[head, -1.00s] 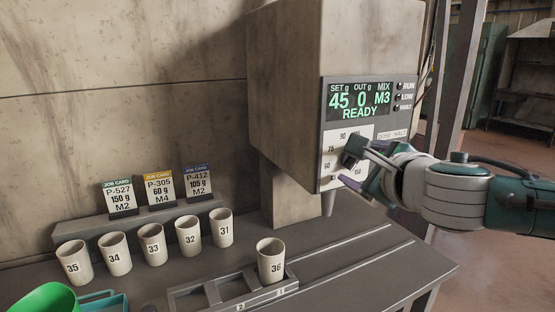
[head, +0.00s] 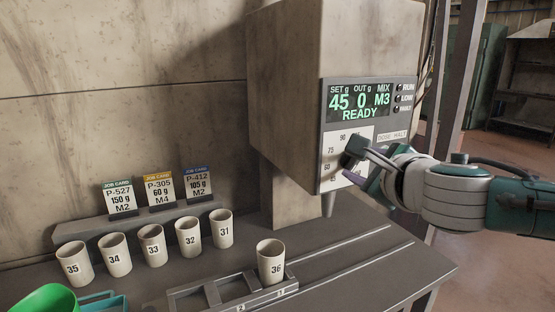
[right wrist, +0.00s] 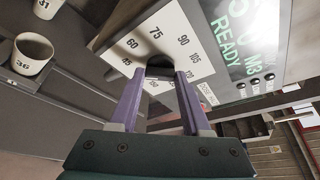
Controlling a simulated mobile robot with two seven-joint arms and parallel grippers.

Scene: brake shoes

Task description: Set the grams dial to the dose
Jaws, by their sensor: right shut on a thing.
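The dosing machine's display (head: 360,101) reads SET 45 g, OUT 0 g, MIX M3, READY. Below it is the white grams dial plate (head: 329,152) with printed numbers. In the right wrist view the dial plate (right wrist: 193,24) shows 45, 60, 75, 90 and 105. My right gripper (head: 352,165) is at the dial, shut on the dark knob (right wrist: 160,66), which sits between its purple fingers in the wrist view. The fingers hide part of the scale and the knob's pointer. My left gripper is out of view.
Job cards stand on a ledge: P-527 (head: 122,198) 150 g M2, P-305 (head: 160,189) 60 g M4, P-412 (head: 197,182) 105 g M2. Several numbered cups line the bench. Cup 36 (head: 271,262) stands in a slotted rack (head: 215,293). A green container (head: 45,299) is at lower left.

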